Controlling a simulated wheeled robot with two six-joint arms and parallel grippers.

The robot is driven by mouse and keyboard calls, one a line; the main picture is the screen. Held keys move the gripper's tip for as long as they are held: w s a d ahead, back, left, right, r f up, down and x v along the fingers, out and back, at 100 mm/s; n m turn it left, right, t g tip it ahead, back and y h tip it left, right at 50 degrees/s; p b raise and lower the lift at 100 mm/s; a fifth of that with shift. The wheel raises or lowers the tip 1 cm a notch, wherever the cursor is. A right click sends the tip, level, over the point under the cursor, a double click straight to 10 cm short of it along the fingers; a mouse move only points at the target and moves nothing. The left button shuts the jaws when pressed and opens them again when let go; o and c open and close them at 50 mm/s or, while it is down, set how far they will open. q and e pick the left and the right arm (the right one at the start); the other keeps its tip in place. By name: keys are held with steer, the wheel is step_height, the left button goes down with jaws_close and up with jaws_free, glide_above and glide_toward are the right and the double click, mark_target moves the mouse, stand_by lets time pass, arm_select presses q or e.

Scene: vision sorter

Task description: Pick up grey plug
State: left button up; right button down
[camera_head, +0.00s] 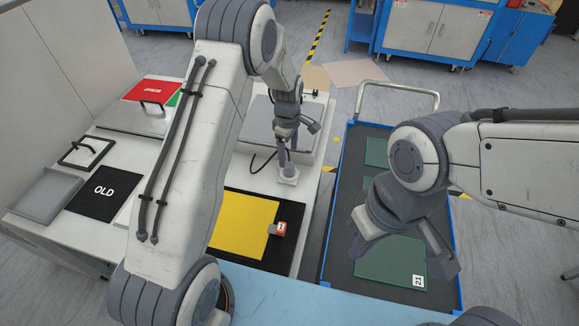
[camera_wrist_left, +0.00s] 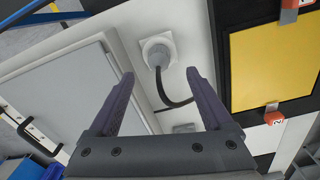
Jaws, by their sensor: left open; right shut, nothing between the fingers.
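The grey plug (camera_wrist_left: 157,57) sits in a white square socket (camera_wrist_left: 167,41) on the white worktop, with a black cable leading from it. In the left wrist view it lies ahead of and between my left gripper's open fingers (camera_wrist_left: 160,76), which do not grip it. In the head view, my left gripper (camera_head: 286,151) points down over the socket (camera_head: 288,177), and its fingers largely hide the plug. My right gripper (camera_head: 398,243) hangs over the dark cart, shut and empty; its fingertips are hard to make out.
A yellow mat (camera_head: 243,224) with a red numbered tag (camera_head: 281,228) lies near the socket. A large grey box (camera_head: 262,125) stands beside the plug. The blue-edged cart (camera_head: 338,262) holds green plates.

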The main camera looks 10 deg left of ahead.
mark_target(289, 161)
arm_select(q)
steer(key=shift+f, duration=0.9)
steer(key=shift+f+p, duration=0.6)
steer(key=shift+f, duration=0.05)
step_height(289, 161, down, 3)
steer(key=shift+w+f+p, duration=0.1)
steer(key=shift+f+p, duration=0.1)
steer(key=shift+p, duration=0.5)
steer(key=shift+f, duration=0.4)
steer(key=shift+c, duration=0.3)
jaws_close()
